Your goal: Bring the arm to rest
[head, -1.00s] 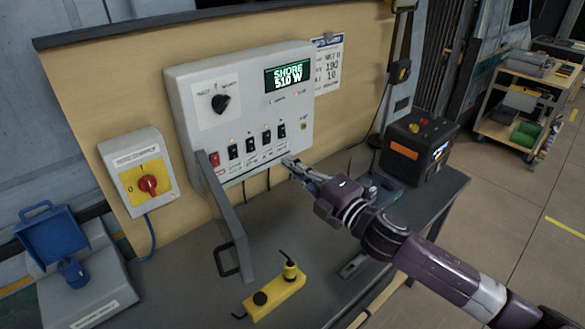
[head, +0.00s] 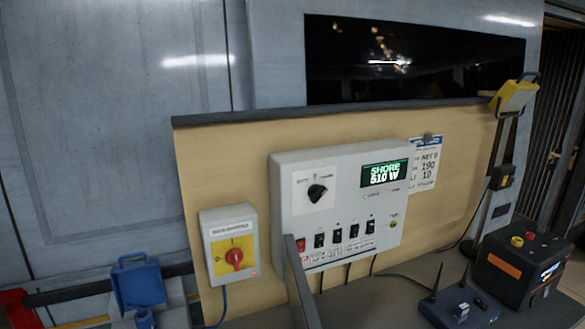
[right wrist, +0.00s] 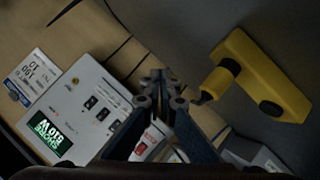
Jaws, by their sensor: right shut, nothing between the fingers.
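My right gripper (right wrist: 161,88) shows only in the right wrist view, with its fingers together and nothing between them. It hangs over the bench area, between the control panel and a yellow block-shaped fitting (right wrist: 245,75). My right arm is out of the head view. The grey control panel (head: 285,222) is on the tan backboard in the head view, its display (head: 384,173) reading SHORE 510 W. The panel also shows, turned over, at the left of the right wrist view (right wrist: 78,97). My left gripper is in neither view.
A black-and-orange unit (head: 520,270) stands at the bench's right. A yellow lamp (head: 515,96) sits above it.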

